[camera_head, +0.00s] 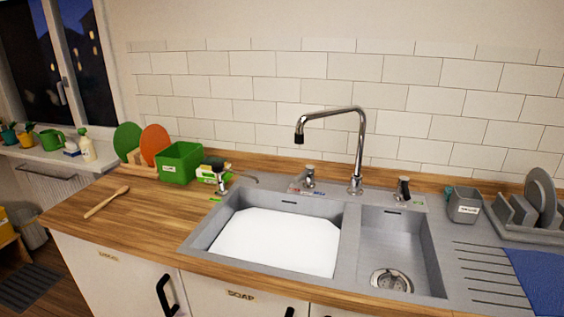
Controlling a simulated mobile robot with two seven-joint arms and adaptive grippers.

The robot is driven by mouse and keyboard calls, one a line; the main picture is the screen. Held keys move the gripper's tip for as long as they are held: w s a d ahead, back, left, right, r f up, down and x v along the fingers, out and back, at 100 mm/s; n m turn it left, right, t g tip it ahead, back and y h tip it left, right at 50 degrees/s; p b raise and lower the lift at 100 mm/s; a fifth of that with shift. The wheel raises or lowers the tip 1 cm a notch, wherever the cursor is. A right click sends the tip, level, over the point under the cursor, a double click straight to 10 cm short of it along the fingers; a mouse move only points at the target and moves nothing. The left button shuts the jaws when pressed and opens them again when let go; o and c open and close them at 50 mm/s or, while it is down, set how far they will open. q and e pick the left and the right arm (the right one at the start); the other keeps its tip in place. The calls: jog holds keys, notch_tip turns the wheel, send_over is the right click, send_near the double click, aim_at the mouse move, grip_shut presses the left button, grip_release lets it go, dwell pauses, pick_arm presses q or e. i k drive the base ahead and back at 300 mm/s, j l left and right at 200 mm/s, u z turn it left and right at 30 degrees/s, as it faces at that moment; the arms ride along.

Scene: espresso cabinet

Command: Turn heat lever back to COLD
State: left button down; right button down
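Neither of my grippers is in view, and nothing touches either handle.
The sink's large left basin (212,228) holds a white surface; the small right basin (430,255) has a drain. A black-topped dispenser (216,171) and green box (180,163) stand left. A grey cup (464,206) and dish rack stand right.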

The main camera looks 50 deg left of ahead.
aim_at(309, 169)
jog(key=j+z, duration=0.1)
jog(key=j, duration=0.5)
jog(key=k+j, duration=0.1)
jog(key=j, duration=0.45)
jog(key=j+z, duration=0.15)
jog(key=j, duration=0.45)
jog(key=k, duration=0.05)
